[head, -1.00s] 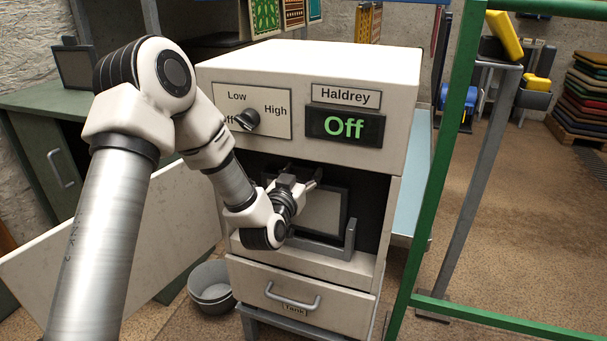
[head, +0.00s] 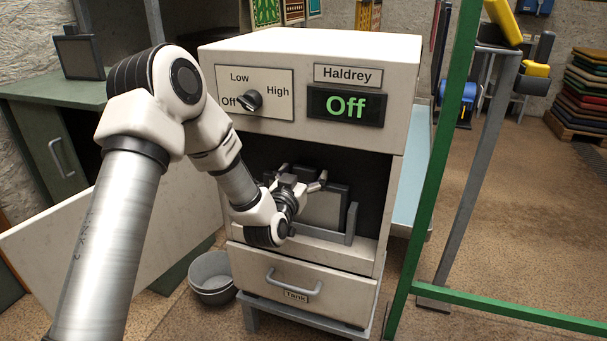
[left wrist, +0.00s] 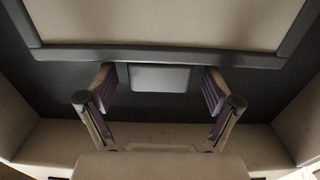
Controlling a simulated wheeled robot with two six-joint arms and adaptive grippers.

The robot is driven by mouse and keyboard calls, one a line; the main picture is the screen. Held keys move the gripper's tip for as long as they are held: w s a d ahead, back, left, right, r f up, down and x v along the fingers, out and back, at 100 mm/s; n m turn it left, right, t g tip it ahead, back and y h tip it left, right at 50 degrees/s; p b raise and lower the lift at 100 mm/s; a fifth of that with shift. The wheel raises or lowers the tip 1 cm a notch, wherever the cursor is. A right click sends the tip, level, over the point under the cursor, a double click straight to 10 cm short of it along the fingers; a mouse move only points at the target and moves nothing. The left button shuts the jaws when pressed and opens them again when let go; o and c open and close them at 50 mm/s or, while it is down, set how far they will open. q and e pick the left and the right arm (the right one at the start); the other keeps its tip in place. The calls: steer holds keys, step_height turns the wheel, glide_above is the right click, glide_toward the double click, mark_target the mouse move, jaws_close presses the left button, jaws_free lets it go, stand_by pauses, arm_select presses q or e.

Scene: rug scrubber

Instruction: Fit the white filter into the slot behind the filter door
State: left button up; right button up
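The white filter (head: 322,210), a pale panel in a dark grey frame, stands inside the dark opening of the machine, at the grey slot bracket (head: 351,222). I cannot tell how deep it sits. My left gripper (head: 303,175) is in front of its upper edge, fingers spread. In the left wrist view the filter (left wrist: 165,22) fills the top, and its dark grey tab (left wrist: 160,78) lies between the two open fingertips (left wrist: 160,92), with gaps on both sides. The filter door (head: 165,220) stands wide open to the left. My right gripper is out of view.
The machine's knob (head: 252,99) is at Off and the display (head: 346,105) reads Off. A dark framed panel (head: 82,58) stands on the green cabinet (head: 28,90). A grey bucket (head: 212,280) is on the floor. A green frame post (head: 440,150) rises at right.

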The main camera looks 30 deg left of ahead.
arm_select(q)
steer(key=shift+s, duration=0.1)
steer(key=v, duration=1.2)
steer(key=s+d+f+m+g+h, duration=0.1)
steer(key=s+d+f+m+g, duration=0.15)
steer(key=f, duration=0.65)
steer(key=s+d+f+m+g+h, duration=0.1)
steer(key=s+d+f+g+h, duration=0.2)
steer(key=f, duration=0.6)
steer(key=s+d+f+m+g, duration=0.1)
steer(key=s+d+f+g, duration=0.25)
steer(key=f, duration=0.45)
steer(key=s+d+f+n+g, duration=0.1)
steer(key=s+f+g, duration=0.35)
steer(key=s, duration=0.45)
steer(key=s+d+f+n+g, duration=0.1)
steer(key=s+d+f+g, duration=0.1)
steer(key=s+f+g, duration=0.5)
step_height(320, 180, up, 30)
steer(key=s+t+p, duration=0.1)
steer(key=t+p, duration=0.2)
steer(key=p, duration=2.5)
steer(key=shift+s+f, duration=0.2)
steer(key=shift+s, duration=0.1)
steer(key=shift+a+p, duration=0.15)
steer(key=shift+p, duration=0.15)
steer(key=shift+c, duration=0.2)
